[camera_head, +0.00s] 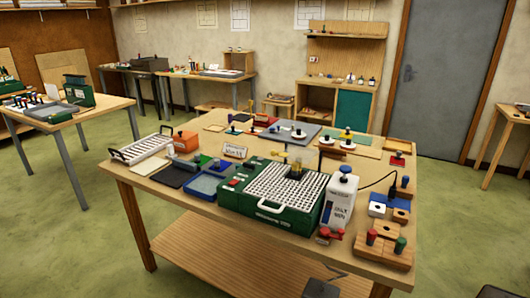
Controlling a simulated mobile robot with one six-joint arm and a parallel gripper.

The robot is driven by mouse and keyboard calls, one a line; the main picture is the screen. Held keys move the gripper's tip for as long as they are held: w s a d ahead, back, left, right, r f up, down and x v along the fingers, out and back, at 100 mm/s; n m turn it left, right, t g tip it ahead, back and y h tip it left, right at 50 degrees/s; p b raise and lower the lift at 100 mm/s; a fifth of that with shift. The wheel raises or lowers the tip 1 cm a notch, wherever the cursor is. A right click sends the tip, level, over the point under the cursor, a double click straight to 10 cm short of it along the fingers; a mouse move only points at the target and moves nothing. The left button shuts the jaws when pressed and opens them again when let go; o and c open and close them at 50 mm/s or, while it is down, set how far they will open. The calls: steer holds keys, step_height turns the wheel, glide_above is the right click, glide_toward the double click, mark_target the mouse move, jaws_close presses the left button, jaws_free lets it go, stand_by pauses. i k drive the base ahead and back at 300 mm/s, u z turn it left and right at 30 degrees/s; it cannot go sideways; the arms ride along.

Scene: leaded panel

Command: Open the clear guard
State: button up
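I cannot clearly make out a clear guard in the head view. A green machine (245,203) with a white, stud-like grid top (272,186) and a pale front handle (284,209) stands at the front of the near wooden table (180,205). A small amber, partly see-through piece (296,171) stands at the back of the grid; I cannot tell whether it belongs to a guard. My gripper is not in view, so its state does not show.
A white bottle (338,203) stands close right of the machine. Wooden blocks with coloured knobs (384,251) sit at the right front corner. A blue tray (205,185) and a white rack (143,149) lie to the left. Green floor (65,250) is open left of the table.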

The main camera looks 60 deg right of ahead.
mark_target(273, 153)
steer(key=i, duration=0.95)
steer(key=z, duration=0.05)
